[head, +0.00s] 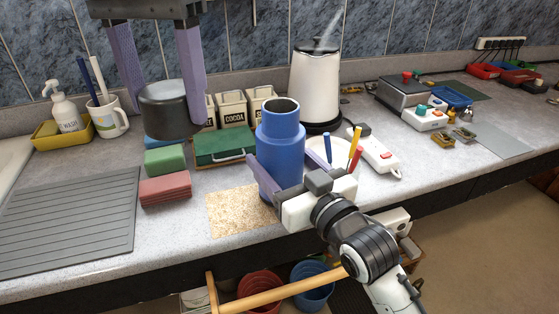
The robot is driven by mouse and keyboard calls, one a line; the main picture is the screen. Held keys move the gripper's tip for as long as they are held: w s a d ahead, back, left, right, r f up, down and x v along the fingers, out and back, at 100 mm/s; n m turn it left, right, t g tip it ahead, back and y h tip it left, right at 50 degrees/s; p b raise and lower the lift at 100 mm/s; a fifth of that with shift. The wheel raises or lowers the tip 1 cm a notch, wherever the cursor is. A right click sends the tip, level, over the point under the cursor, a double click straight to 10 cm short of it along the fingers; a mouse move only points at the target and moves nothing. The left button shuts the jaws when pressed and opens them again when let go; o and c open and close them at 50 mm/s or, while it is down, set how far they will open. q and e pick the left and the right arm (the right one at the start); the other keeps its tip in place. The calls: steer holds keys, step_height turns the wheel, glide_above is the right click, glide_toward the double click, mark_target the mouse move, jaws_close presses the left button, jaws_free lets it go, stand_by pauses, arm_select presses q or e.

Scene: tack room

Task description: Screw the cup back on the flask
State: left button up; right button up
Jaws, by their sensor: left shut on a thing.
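The blue flask (281,138) stands upright at the middle of the counter, its round mouth open at the top. My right gripper (288,172), reaching in from the lower right, has its purple fingers on either side of the flask and looks closed on it. The dark grey cup (165,108) is up and left of the flask, apart from it and in the air. My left gripper (160,100), coming down from the top left, is shut on the cup between its two purple fingers. The flask's lower right part is hidden by my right gripper.
A cork mat (235,212) lies by the flask. A green box (224,146), green block (165,160) and red block (165,189) are left of it. A white kettle (313,85) stands behind. A power strip (373,152) and pens (355,148) are right. A ribbed drainboard (70,220) is clear.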

arm_select(q)
steer(key=shift+r+p, duration=0.75)
steer(key=shift+r, duration=0.05)
arm_select(e)
step_height(320, 180, up, 17)
steer(key=shift+r, duration=0.2)
stand_by(0.4)
